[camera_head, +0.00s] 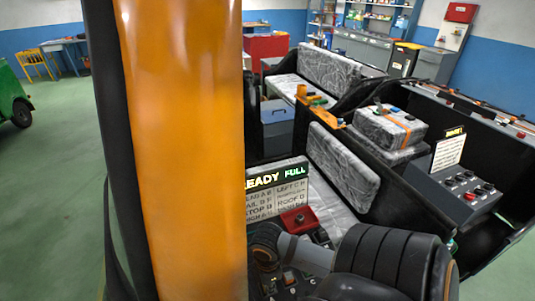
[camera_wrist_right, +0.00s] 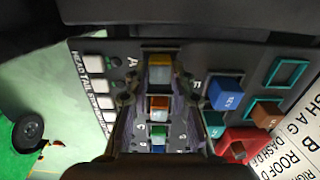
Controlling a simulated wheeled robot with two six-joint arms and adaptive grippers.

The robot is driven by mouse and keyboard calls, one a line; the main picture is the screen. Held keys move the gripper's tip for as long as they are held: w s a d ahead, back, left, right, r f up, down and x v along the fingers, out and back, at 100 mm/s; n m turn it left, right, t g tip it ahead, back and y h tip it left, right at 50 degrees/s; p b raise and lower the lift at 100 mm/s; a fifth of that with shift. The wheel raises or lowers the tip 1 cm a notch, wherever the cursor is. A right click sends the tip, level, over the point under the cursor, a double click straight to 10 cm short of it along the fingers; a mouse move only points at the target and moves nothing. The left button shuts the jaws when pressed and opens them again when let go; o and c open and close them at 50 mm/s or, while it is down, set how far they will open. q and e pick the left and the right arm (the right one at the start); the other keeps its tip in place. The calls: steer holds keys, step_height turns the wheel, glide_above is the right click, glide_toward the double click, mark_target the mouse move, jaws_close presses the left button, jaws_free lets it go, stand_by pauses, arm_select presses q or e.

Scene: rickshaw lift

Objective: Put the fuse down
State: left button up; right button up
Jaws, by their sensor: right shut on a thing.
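My right gripper (camera_head: 267,243) is low in the head view, over the fuse panel (camera_head: 322,238). It also shows in the right wrist view (camera_wrist_right: 159,92), its fingers on both sides of a yellow-topped fuse (camera_wrist_right: 159,73). It is shut on this fuse. I cannot tell whether the fuse touches the panel. Below it in the wrist view are an orange fuse (camera_wrist_right: 159,104), a green fuse (camera_wrist_right: 158,131) and a blue one, partly hidden. On the right, a larger blue fuse (camera_wrist_right: 226,93) and a brown fuse (camera_wrist_right: 264,113) stand near a teal-rimmed slot (camera_wrist_right: 287,72). My left gripper is out of view.
A red block (camera_wrist_right: 238,140) stands on the panel right of the gripper. A lit sign (camera_head: 278,185) reading "EADY FULL" rises behind the panel. An orange pillar (camera_head: 185,150) fills the left-centre of the head view. Grey seats (camera_head: 343,165) lie beyond.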

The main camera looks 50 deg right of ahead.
steer(key=o, duration=0.7)
steer(key=shift+o, duration=0.2)
step_height(320, 180, up, 12)
steer(key=p, duration=0.6)
